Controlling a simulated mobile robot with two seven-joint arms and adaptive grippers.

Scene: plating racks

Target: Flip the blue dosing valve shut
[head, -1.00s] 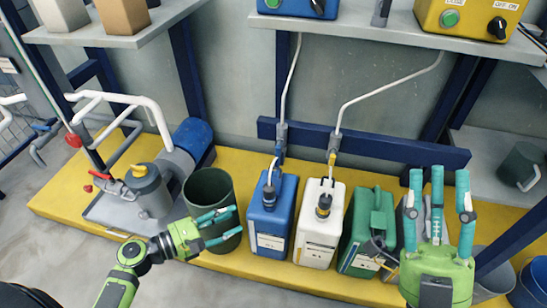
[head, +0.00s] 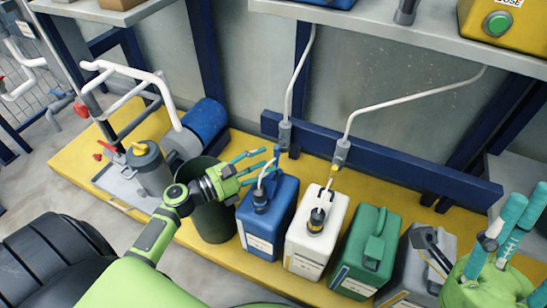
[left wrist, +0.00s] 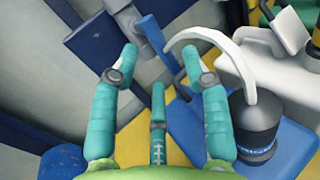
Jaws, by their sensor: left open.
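The blue dosing valve (head: 284,136) is a grey body on the white hose above the blue canister (head: 268,213), with a blue lever hanging down below it. In the left wrist view its blue lever (left wrist: 157,38) slants down between my fingertips, beside the grey body (left wrist: 124,17). My left gripper (head: 267,160) is open and empty, its fingers pointing right, just left of the valve. In the left wrist view the left gripper (left wrist: 160,58) has its fingers apart; contact with the lever cannot be told. My right gripper (head: 520,222) is open at the right edge, partly cut off.
The yellow-levered valve (head: 339,156) hangs above the white canister (head: 316,232). Green (head: 365,252) and grey canisters stand to its right. A dark green bin (head: 211,222) is under my left wrist. A blue rail (head: 385,165) runs behind the valves.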

